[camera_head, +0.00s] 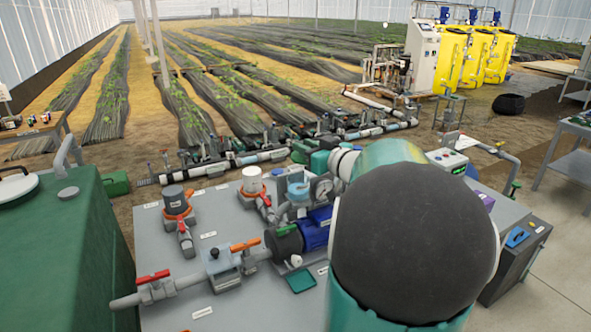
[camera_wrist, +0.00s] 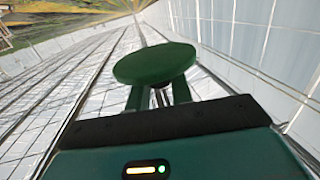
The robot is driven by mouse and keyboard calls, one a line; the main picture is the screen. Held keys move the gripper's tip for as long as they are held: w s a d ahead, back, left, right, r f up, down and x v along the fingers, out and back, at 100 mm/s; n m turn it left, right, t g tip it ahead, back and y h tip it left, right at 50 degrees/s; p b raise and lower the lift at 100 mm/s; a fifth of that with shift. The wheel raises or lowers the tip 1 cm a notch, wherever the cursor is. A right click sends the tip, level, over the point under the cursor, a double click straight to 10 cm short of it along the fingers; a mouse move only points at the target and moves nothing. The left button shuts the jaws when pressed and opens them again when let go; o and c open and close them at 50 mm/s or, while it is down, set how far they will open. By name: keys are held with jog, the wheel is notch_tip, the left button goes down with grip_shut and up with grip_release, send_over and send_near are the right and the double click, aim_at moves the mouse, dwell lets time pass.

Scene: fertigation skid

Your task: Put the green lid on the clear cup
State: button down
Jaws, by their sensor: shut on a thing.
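A round, flat dark green lid (camera_wrist: 154,63) is in the wrist view, held at the tips of my gripper (camera_wrist: 158,93). The two green fingers are shut on it from below, and the lid hides their ends. In the head view my own arm fills the right middle, and neither my gripper nor the lid can be made out. A small bluish see-through cup (camera_head: 298,191) stands among the fittings on the grey skid top, left of my arm; it looks like the clear cup. The wrist view does not show it.
Grey pipework with a red-handled valve (camera_head: 153,278), a blue pump (camera_head: 316,228), a pressure gauge (camera_head: 323,187) and an orange-collared fitting (camera_head: 177,203) crowd the skid (camera_head: 160,235). A green tank (camera_head: 70,250) stands at left. A small green square (camera_head: 300,281) lies in front.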

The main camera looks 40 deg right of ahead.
send_over(298, 179)
notch_tip(298, 179, down, 7)
jog(key=shift+d+f, duration=0.1)
jog(key=shift+f, duration=1.4)
jog(key=shift+f, duration=0.15)
jog(key=c, duration=1.2)
grip_release()
jog(key=shift+c, duration=0.2)
